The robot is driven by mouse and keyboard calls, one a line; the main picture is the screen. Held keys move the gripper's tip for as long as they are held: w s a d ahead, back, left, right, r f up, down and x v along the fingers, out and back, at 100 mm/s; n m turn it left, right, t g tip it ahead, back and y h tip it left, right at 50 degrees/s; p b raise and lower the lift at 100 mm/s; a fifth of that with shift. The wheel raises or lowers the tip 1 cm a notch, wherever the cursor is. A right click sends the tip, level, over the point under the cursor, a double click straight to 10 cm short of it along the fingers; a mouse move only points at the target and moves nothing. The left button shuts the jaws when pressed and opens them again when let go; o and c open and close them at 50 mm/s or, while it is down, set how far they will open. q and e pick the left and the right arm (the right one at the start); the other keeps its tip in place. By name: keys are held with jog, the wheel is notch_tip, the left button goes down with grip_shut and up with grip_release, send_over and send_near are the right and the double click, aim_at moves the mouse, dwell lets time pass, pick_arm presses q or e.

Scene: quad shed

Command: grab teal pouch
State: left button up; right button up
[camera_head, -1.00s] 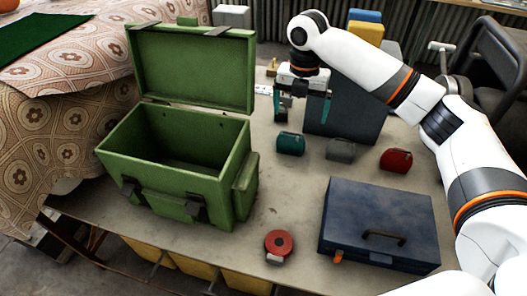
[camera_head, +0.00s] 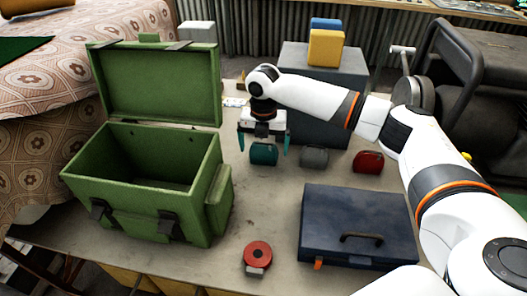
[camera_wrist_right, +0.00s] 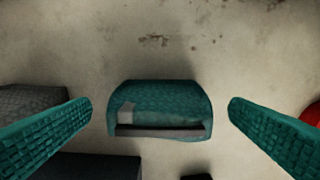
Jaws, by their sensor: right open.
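The teal pouch (camera_head: 263,153) lies on the table to the right of the open green box. In the right wrist view the teal pouch (camera_wrist_right: 160,109) sits between the two teal fingers, with a gap on each side. My right gripper (camera_head: 263,147) is open, pointing down just above and around the pouch. The right wrist view shows its fingers (camera_wrist_right: 160,125) spread wide and not touching the pouch. My left gripper is not in view.
The green box (camera_head: 140,190) stands open at left. A grey pouch (camera_head: 314,157) and a red pouch (camera_head: 368,161) lie to the right. A dark blue case (camera_head: 357,222) and a red tape roll (camera_head: 257,255) are in front. A grey box (camera_head: 335,70) stands behind.

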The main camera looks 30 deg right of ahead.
notch_tip(320, 180, down, 2)
jog(key=shift+f, duration=0.1)
